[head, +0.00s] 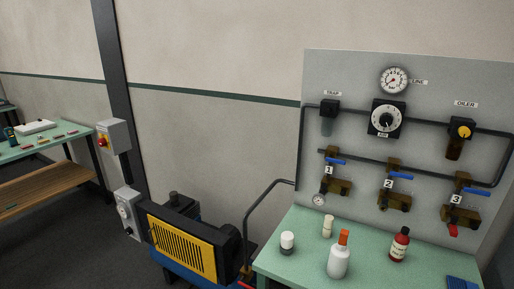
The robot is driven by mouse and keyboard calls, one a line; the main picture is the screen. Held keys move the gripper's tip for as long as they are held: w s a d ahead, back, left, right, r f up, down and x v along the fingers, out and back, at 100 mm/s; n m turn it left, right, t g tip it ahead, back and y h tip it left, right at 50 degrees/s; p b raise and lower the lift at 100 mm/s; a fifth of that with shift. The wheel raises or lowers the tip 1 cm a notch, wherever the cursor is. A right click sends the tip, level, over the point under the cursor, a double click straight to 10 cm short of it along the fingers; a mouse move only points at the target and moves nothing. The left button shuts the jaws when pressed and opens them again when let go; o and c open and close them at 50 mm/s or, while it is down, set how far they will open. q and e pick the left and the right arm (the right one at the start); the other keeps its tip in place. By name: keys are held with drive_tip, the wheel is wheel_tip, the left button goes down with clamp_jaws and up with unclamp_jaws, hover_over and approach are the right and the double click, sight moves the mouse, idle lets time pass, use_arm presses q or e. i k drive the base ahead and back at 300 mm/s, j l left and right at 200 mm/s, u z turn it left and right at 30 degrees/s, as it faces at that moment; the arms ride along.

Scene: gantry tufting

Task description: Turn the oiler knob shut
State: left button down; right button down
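The oiler knob (464,129) is a yellow-orange round knob on a dark body. It sits at the upper right of the grey panel (345,75), under a label reading OILER (465,104). An amber-brown bowl (454,148) hangs below it. A small mark shows on the knob, but it is too small to read whether it is open or shut. Neither of my grippers is in view.
The panel also carries a gauge (395,80), an AIR dial (386,118), a trap (328,108) and three blue-handled valves. Bottles, including a white one (339,262) and a red one (399,245), stand on the green bench (303,226) below. A compressor (185,235) stands left.

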sight(464, 132)
drive_tip(key=z, duration=1.45)
drive_tip(key=j+u, duration=0.4)
